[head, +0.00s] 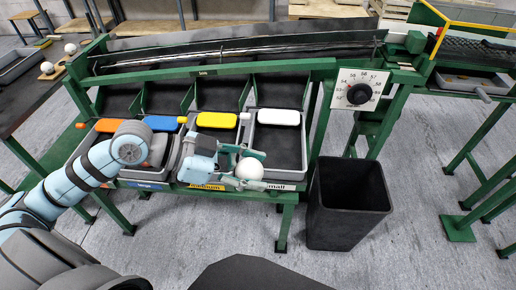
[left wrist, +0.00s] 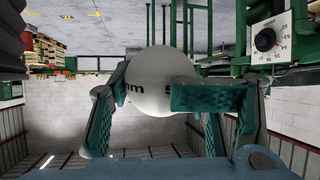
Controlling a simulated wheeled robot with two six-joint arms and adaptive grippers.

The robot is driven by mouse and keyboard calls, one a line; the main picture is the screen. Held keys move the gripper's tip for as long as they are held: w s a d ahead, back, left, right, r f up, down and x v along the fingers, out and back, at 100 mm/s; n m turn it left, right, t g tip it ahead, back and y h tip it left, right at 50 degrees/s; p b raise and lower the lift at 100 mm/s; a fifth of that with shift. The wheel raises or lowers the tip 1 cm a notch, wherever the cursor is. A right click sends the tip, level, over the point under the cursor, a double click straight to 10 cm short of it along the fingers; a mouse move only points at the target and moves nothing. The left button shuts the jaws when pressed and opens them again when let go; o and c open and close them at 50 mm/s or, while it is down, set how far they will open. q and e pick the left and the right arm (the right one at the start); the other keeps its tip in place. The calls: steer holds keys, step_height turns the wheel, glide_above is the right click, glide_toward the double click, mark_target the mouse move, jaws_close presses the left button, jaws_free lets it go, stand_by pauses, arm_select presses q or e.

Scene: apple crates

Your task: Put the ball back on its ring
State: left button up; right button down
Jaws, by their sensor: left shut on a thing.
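A white ball (head: 249,169) is held between the fingers of my left gripper (head: 243,162), in front of the crates on the green rack. In the left wrist view the ball (left wrist: 158,78) sits between both green fingers and shows dark print. My left gripper is shut on it. At the far left, two white balls, one nearer (head: 47,68) and one farther (head: 70,48), sit on a wooden board (head: 53,73) on a dark table. I cannot make out an empty ring there. My right gripper is not in view.
Grey crates with labels, one marked small (head: 278,174), stand in the green rack (head: 225,71). Yellow (head: 216,120) and white (head: 278,117) pads lie across them. A black bin (head: 347,205) stands right of the rack, below a dial (head: 359,93). Grey floor is open in front.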

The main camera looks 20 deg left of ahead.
arm_select(q)
steer(key=d+r+m+g+h, duration=0.2)
steer(key=d+r+m+g, duration=0.4)
steer(key=d, duration=0.5)
steer(key=w+a+r+n+t+y, duration=0.1)
steer(key=a+r+n+t, duration=0.1)
steer(key=r, duration=0.3)
steer(key=w+a+r+n+t, duration=0.1)
steer(key=r+n+t, duration=0.1)
steer(key=r, duration=0.3)
steer(key=a+f+n+t, duration=0.1)
steer(key=a+f, duration=0.2)
steer(key=f, duration=0.2)
steer(key=s+a+f+n+t+y, duration=0.1)
steer(key=a+f, duration=0.2)
steer(key=f, duration=0.2)
steer(key=a+f, duration=0.3)
steer(key=f, duration=0.2)
steer(key=shift+s+f+n+t, duration=0.3)
steer(key=shift+n+t, duration=0.1)
steer(key=shift+s+a+f, duration=0.1)
steer(key=shift+s+f, duration=0.15)
steer(key=shift+f, duration=0.25)
